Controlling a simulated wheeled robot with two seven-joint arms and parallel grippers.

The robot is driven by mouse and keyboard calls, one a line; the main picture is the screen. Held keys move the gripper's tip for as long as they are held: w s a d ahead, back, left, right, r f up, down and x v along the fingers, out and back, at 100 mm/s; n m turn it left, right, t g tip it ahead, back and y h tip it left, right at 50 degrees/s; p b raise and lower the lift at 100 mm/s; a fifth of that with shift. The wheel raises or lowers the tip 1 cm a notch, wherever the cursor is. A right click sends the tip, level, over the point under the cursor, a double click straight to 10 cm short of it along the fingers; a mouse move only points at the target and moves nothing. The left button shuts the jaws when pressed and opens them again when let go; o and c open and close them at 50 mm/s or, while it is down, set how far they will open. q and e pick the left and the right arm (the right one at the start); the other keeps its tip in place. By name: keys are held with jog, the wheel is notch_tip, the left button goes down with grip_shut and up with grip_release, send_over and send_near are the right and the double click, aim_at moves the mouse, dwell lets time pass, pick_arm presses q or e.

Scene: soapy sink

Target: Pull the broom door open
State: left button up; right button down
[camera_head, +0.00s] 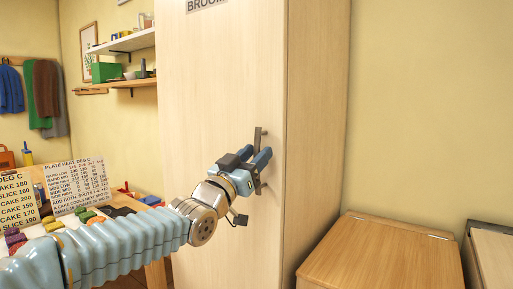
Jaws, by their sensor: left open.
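The broom door (212,90) is a tall pale wood panel on a cabinet, with a sign (206,4) reading "BROOM" near the top of the picture. It looks closed. A dark upright bar handle (257,145) sits near its right edge. My left gripper (266,157) is open at the handle, its blue fingers pointing at it and overlapping its middle. I cannot tell whether the fingers touch the bar. The gripper hides part of the handle. My right gripper is out of view.
A wooden box or cabinet (385,255) stands at the lower right, close to the cabinet's side (315,120). At the left a table holds printed cards (78,185) and several small coloured items. Wall shelves (125,42) hang behind. My left arm spans the lower left.

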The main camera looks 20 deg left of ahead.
pick_arm(q)
jog(key=shift+w+d+r, duration=0.15)
jog(key=shift+w, duration=0.2)
jog(key=shift+c, duration=0.4)
grip_shut()
